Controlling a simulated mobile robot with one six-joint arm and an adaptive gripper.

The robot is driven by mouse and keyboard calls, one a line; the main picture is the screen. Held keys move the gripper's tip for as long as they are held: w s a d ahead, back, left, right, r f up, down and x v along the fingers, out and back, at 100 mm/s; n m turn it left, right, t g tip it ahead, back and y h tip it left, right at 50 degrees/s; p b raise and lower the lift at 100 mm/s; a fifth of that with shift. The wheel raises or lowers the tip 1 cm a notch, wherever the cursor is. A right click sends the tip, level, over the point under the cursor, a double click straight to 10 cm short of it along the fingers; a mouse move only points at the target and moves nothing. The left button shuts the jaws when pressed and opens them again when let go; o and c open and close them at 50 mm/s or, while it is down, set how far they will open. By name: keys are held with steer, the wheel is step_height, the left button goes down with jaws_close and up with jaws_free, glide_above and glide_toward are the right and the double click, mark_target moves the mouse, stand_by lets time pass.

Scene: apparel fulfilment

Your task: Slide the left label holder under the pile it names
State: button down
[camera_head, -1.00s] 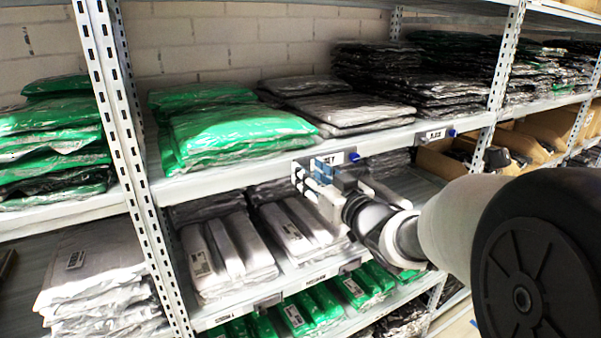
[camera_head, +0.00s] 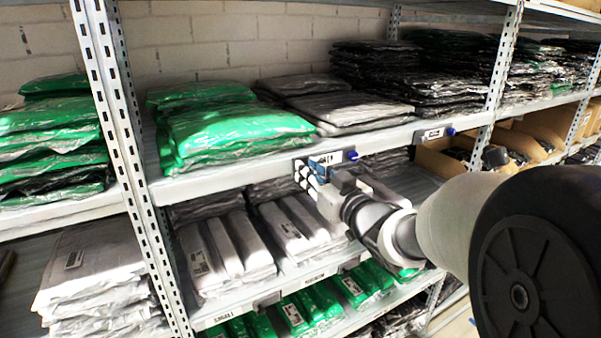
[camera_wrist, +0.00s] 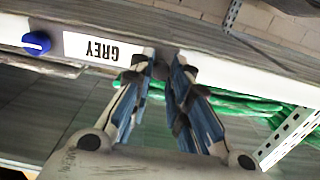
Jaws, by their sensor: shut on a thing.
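The left label holder (camera_head: 338,157) sits on the front edge of the upper shelf and has a blue knob at its right end. In the wrist view its white label (camera_wrist: 105,49) reads GREY, upside down. My gripper (camera_head: 308,172) is at the holder's left part in the head view and partly covers it. In the wrist view my gripper (camera_wrist: 165,66) is shut on the holder's end away from the knob. The grey pile (camera_head: 350,110) lies above and to the right of the holder. The green pile (camera_head: 235,130) lies to its left.
Another label holder (camera_head: 433,134) with a blue knob sits further right on the same shelf edge (camera_head: 385,138). An upright post (camera_head: 115,120) stands left of the green pile. Dark bagged piles (camera_head: 430,85) lie right of the grey one. Bagged garments fill the shelf below.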

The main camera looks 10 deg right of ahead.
steer(key=shift+d, duration=0.15)
steer(key=w+d+p, duration=0.2)
steer(key=d, duration=0.4)
steer(key=w+d+p, duration=0.2)
steer(key=d, duration=0.4)
steer(key=w+d+p, duration=0.2)
steer(key=d, duration=0.4)
steer(key=c, duration=1.5)
jaws_free()
steer(key=v, duration=1.2)
steer(key=shift+s, duration=0.1)
